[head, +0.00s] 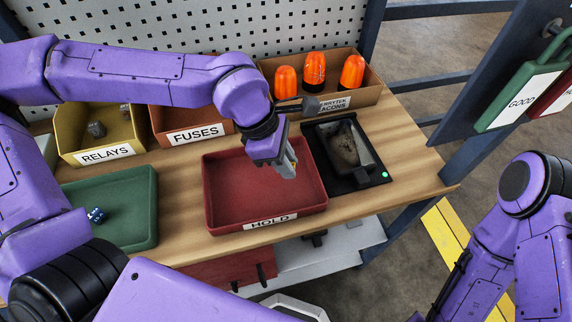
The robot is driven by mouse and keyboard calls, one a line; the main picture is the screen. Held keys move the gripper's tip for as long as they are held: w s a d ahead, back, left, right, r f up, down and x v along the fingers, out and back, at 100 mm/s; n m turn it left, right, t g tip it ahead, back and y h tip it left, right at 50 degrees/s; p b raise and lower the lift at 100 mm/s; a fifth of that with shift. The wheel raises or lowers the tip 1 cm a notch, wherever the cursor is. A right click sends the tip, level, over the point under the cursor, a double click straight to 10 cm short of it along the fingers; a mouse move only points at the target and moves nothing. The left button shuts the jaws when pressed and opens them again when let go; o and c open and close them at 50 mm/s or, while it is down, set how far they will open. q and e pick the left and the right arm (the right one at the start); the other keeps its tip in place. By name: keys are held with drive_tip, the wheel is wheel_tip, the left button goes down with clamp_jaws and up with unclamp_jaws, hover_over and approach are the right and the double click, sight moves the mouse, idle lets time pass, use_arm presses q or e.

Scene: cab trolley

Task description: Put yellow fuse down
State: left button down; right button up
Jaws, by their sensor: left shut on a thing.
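My left gripper (288,170) points down over the red tray labelled HOLD (225,205), near the tray's right back part. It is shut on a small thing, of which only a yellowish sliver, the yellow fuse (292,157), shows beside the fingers. The rest of the fuse is hidden by the gripper. I cannot tell whether the fuse touches the tray floor. The visible floor of the tray is bare. My right arm is at the right edge, with its gripper out of view.
A black tester with a green light (385,174) stands right of the red tray. A green tray (125,190) with a small blue item (97,215) is at left. Bins of relays (70,125), fuses (165,120) and orange beacons (372,80) line the back.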

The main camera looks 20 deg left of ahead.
use_arm(q)
drive_tip(key=shift+w+a+f, duration=0.2)
drive_tip(key=shift+w+f, duration=0.3)
drive_tip(key=shift+f, duration=0.2)
drive_tip(key=shift+w+f, duration=0.2)
drive_tip(key=shift+f, duration=0.75)
drive_tip(key=shift+w+f, duration=0.15)
drive_tip(key=shift+f, duration=0.8)
drive_tip(key=shift+s+f, duration=0.1)
drive_tip(key=shift+f, duration=0.05)
drive_tip(key=c, duration=1)
unclamp_jaws()
drive_tip(key=shift+a+r, duration=0.1)
drive_tip(key=shift+r, duration=0.3)
drive_tip(key=v, duration=1.1)
drive_tip(key=shift+r, duration=0.3)
